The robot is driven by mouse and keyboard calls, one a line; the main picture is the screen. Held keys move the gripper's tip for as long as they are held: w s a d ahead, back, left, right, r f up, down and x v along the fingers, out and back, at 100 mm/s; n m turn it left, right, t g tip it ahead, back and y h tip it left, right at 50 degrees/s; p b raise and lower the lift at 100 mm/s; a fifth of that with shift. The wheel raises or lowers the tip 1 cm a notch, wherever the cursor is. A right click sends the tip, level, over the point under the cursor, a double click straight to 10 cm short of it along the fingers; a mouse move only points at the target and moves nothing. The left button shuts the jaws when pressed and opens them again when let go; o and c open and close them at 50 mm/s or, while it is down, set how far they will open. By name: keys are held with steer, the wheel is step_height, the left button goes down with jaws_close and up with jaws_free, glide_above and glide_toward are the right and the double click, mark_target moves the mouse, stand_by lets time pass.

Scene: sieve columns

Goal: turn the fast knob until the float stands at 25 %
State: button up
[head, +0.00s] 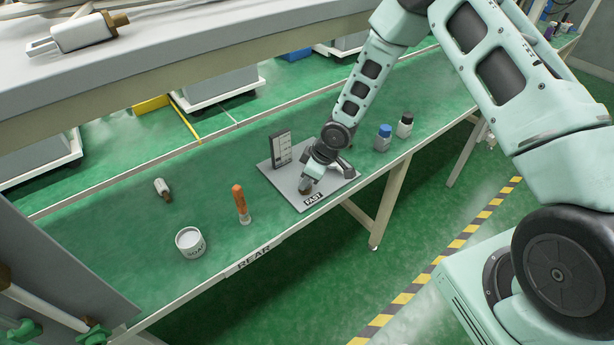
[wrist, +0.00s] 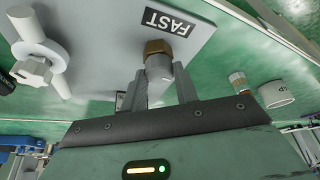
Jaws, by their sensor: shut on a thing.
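The fast knob (wrist: 157,62), brass and grey, stands on the grey plate beside the black FAST label (wrist: 168,22) in the wrist view. My gripper (wrist: 162,82) has its two fingers on either side of the knob and is shut on it. In the head view my gripper (head: 308,183) is low over the front of the grey plate (head: 283,184), just behind the FAST label (head: 313,199). An upright gauge (head: 281,150) with a pale scale stands at the plate's back left. The float and its reading are too small to tell.
A white star-handled valve (wrist: 34,70) is on the plate. An orange-handled tool (head: 240,203), a white tub (head: 190,243) and a small white-and-brown piece (head: 162,188) are to the left. Blue-capped (head: 383,138) and black-capped (head: 405,125) bottles stand to the right.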

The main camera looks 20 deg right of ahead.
steer(key=o, duration=1)
steer(key=v, duration=1.7)
steer(key=shift+r+p, duration=0.2)
steer(key=shift+p, duration=0.1)
steer(key=s+a+r+m+g+h, duration=0.1)
steer(key=s+a+r, duration=0.3)
steer(key=s, duration=0.5)
steer(key=s+a+r+g+h, duration=0.1)
steer(key=s+a+r, duration=0.3)
steer(key=s, duration=0.6)
steer(key=s+a+r+m+h, duration=0.1)
steer(key=s+a+r, duration=0.3)
steer(key=s, duration=0.6)
step_height(320, 180, up, 2)
steer(key=shift+s+r+m+g, duration=0.1)
steer(key=shift+m+g, duration=0.2)
steer(key=shift+g, duration=0.1)
